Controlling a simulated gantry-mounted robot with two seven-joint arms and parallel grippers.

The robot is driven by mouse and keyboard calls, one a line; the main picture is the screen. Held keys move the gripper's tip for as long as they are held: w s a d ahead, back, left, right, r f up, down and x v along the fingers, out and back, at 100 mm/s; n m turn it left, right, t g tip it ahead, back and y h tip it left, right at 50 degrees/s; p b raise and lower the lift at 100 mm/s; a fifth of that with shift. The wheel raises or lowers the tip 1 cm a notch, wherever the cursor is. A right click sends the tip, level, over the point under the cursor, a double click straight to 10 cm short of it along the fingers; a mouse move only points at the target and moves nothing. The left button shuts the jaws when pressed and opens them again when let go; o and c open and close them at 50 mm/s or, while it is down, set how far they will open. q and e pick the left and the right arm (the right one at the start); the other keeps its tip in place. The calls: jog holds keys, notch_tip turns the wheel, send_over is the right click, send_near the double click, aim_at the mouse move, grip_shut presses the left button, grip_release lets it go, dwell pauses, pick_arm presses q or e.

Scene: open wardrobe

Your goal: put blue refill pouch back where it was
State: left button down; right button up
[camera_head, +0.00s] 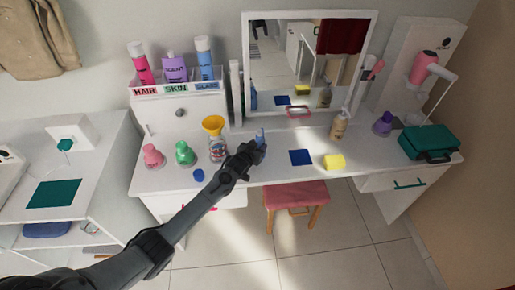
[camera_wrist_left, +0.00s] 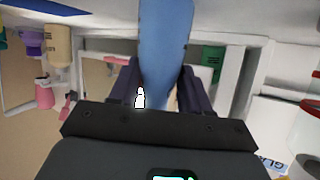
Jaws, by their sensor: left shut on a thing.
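My left gripper (camera_head: 254,148) is shut on the blue refill pouch (camera_head: 260,136) and holds it over the white dressing table. The left wrist view shows the pouch (camera_wrist_left: 165,40) between the two dark fingers of the gripper (camera_wrist_left: 158,82). In the head view the gripper hides most of the pouch. A flat dark blue square (camera_head: 300,157) lies on the tabletop to the right of the gripper, with nothing on it. A bottle with a yellow funnel (camera_head: 213,125) stands just left of the gripper. My right gripper is not in view.
A blue cap (camera_head: 198,175) lies near the front edge. Pink (camera_head: 153,156) and green (camera_head: 185,153) bottles stand left. A yellow sponge (camera_head: 334,161), tan bottle (camera_head: 339,125) and teal case (camera_head: 428,142) are right. The mirror (camera_head: 248,60) stands behind; a pink stool (camera_head: 297,193) is below.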

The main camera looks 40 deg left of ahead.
pick_arm(q)
jog(key=shift+w, duration=0.1)
jog(key=shift+f, duration=0.2)
jog(key=c, duration=0.5)
grip_release()
jog(key=shift+r, duration=0.15)
